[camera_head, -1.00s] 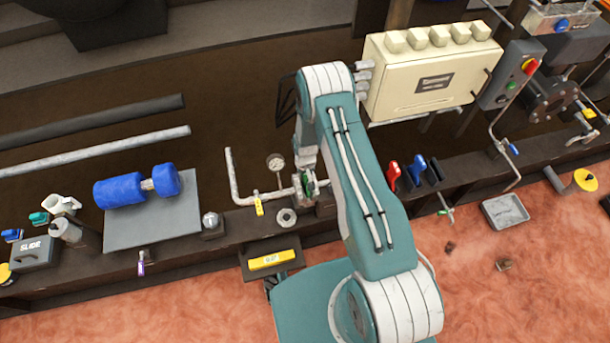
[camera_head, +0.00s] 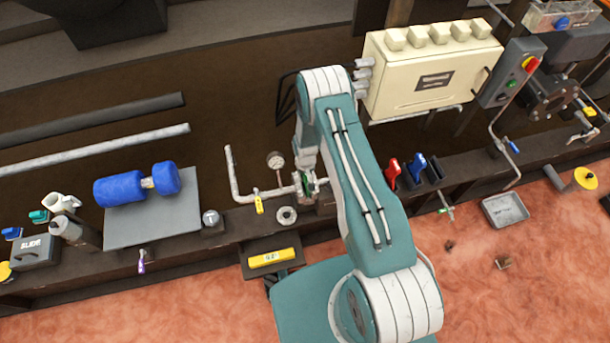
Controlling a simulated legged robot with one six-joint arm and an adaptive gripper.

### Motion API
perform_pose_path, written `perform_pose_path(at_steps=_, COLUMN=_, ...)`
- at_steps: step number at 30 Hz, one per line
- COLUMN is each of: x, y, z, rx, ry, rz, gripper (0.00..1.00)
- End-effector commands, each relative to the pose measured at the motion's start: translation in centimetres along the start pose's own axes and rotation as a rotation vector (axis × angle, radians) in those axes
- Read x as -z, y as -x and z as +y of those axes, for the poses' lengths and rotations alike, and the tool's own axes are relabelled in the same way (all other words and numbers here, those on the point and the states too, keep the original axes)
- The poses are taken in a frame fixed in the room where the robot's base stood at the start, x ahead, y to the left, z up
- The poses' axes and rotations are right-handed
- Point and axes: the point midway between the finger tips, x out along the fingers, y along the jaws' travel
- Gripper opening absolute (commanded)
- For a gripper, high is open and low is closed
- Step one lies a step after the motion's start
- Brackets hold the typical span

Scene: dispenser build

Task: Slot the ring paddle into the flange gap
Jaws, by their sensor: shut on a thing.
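The flange (camera_head: 298,184) is at the right end of a grey pipe (camera_head: 240,193) on the bench, left of my forearm. My gripper (camera_head: 306,172) points down right at this flange, and my arm partly hides it. It is shut on a small green piece, seemingly the ring paddle (camera_head: 308,183), at the flange. The piece is too small and too covered to tell whether it sits in the gap or just beside it. The gap itself cannot be made out.
A pressure gauge (camera_head: 275,161), yellow tag (camera_head: 259,205) and loose grey ring (camera_head: 287,215) are close by. A cream box (camera_head: 432,70) stands behind right. Red (camera_head: 391,172) and blue (camera_head: 417,166) handles stand right of my arm. A blue roller (camera_head: 137,186) lies left.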

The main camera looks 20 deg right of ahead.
Motion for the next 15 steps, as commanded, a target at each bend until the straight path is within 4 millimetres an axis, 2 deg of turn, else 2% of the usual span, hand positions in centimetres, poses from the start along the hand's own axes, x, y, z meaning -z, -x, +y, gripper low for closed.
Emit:
perform_pose_path(at_steps=3, x=0.06, y=0.06, z=0.00, rx=0.000, ry=0.000, rz=0.001, gripper=0.00)
perform_pose_path(at_steps=4, x=0.06, y=0.06, z=0.00, rx=0.000, ry=0.000, rz=0.001, gripper=0.39)
perform_pose_path(at_steps=6, x=0.05, y=0.05, z=0.00, rx=0.000, ry=0.000, rz=0.001, gripper=0.65)
perform_pose_path(at_steps=15, x=0.03, y=0.02, z=0.00, rx=0.000, ry=0.000, rz=0.000, gripper=0.65)
